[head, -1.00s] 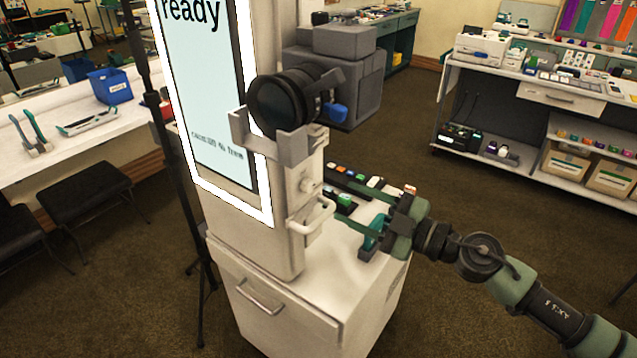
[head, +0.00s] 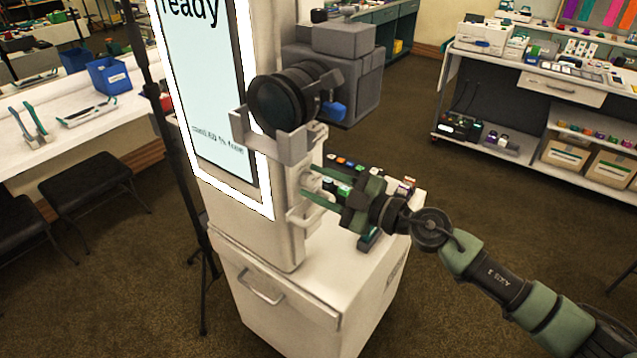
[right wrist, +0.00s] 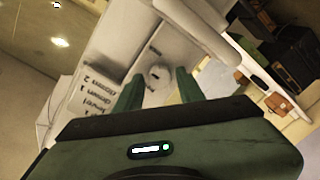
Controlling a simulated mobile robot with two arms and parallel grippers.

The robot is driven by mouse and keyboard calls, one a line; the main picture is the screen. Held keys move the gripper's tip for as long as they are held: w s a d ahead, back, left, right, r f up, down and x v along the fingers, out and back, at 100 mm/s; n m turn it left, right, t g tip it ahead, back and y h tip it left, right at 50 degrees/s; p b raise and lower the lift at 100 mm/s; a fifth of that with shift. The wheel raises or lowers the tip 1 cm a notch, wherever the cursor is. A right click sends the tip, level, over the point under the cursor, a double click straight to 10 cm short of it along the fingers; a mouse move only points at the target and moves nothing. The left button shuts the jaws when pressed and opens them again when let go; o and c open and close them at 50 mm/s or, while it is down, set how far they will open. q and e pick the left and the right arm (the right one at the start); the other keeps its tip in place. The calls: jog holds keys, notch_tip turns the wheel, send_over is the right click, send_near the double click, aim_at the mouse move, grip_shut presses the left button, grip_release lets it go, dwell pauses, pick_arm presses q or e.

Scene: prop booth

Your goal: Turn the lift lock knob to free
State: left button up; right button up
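The lift lock knob (right wrist: 158,75) is a small pale round knob on a light plate, with tiny lettering near it that is too small to read. In the right wrist view it shows ahead, between the two green fingers of my right gripper (right wrist: 157,88). In the head view the right gripper (head: 306,182) is open, its fingers pointing left at the side of the white column (head: 250,230), with the knob (head: 312,182) partly hidden between them. I cannot tell whether the fingers touch it. My left gripper is not in view.
A pale handle (head: 303,220) sticks out of the column just below the fingers. A camera (head: 283,104) on a grey bracket is mounted above. A lit "ready" screen (head: 208,90) faces left. The cabinet top (head: 335,262) below carries several small coloured items.

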grip_shut()
jog(key=n+p, duration=0.2)
jog(key=n, duration=0.1)
jog(key=shift+r, duration=0.15)
jog(key=n+p, duration=0.2)
jog(key=n, duration=0.2)
jog(key=shift+s+n, duration=0.1)
jog(key=shift+n, duration=0.2)
jog(key=n, duration=0.4)
jog(key=shift+f+h+p, duration=0.2)
jog(key=shift+h+p, duration=0.1)
jog(key=shift+p, duration=0.05)
jog(key=n, duration=0.5)
jog(key=shift+f+n, duration=0.1)
jog(key=shift+n, duration=0.2)
